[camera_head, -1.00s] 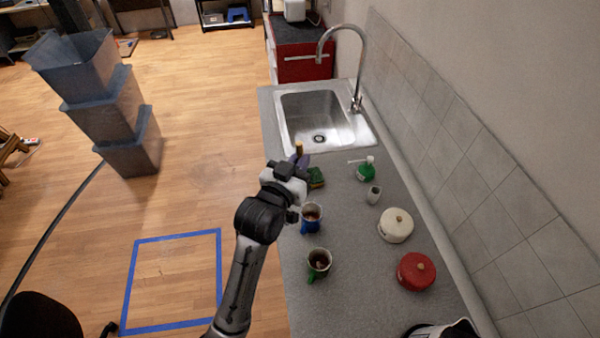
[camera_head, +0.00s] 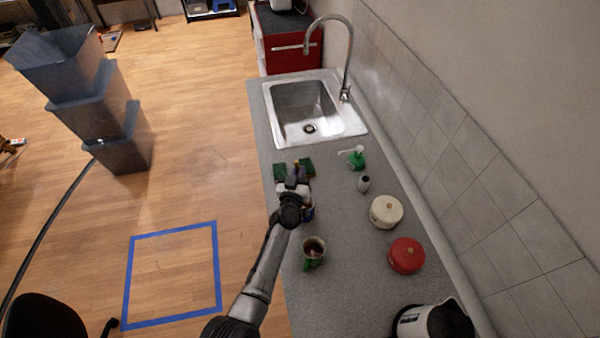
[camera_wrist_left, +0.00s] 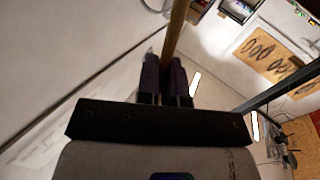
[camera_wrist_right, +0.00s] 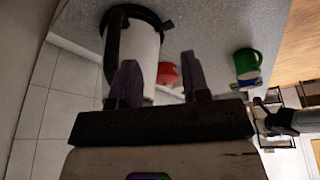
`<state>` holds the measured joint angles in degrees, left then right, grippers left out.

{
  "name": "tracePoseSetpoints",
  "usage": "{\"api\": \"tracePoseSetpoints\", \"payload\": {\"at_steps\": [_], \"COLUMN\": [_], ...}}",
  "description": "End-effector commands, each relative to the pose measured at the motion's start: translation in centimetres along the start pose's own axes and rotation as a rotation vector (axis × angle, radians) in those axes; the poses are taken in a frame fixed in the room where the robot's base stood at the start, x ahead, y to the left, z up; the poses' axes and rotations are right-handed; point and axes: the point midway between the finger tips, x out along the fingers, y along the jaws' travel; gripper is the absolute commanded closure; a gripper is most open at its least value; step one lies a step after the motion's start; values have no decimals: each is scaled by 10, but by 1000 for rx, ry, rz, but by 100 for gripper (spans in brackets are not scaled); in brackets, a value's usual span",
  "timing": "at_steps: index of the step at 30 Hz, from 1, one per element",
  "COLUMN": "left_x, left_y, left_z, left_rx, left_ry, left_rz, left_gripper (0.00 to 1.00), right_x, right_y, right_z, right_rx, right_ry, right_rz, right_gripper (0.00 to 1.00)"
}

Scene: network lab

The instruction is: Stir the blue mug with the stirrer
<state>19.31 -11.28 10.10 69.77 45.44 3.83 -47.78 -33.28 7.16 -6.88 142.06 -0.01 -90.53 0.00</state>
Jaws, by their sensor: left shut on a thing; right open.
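My left gripper (camera_head: 298,176) is over the counter, directly by the blue mug (camera_head: 309,211). The blue mug is mostly hidden behind my left gripper and wrist. In the left wrist view, the purple fingers (camera_wrist_left: 165,80) are shut on the stirrer (camera_wrist_left: 176,30), a thin wooden stick. The stirrer's lower end is hidden, so I cannot tell whether it is inside the mug. My right gripper (camera_wrist_right: 162,80) is open and empty in the right wrist view, with the kettle beyond its fingers.
A green mug (camera_head: 313,252) with dark contents stands nearer than the blue one. A cream pot (camera_head: 386,212), a red pot (camera_head: 407,255) and a kettle (camera_head: 435,322) are to the right. Sponges (camera_head: 307,165), a soap bottle (camera_head: 356,158) and the sink (camera_head: 305,110) lie farther back.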

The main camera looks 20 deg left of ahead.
Motion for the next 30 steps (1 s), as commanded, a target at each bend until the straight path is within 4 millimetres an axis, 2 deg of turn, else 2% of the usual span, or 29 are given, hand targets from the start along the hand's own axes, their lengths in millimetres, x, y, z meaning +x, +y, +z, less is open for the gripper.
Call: {"api": "tracePoseSetpoints", "payload": {"at_steps": [11,26,30], "left_x": [0,2,2], "left_y": [-9,-29,-28], "left_z": [15,46,56], "left_rx": [1,0,0], "left_ry": [0,0,0], "left_rz": [0,1,1], "left_gripper": [100,100,100], "right_x": [16,51,59], "right_y": [-2,-4,-4], "right_z": [4,15,18], "right_rx": [5,8,7], "right_ry": [1,2,2], "right_rz": [-4,-6,-6], "right_gripper": [57,57,57]}}
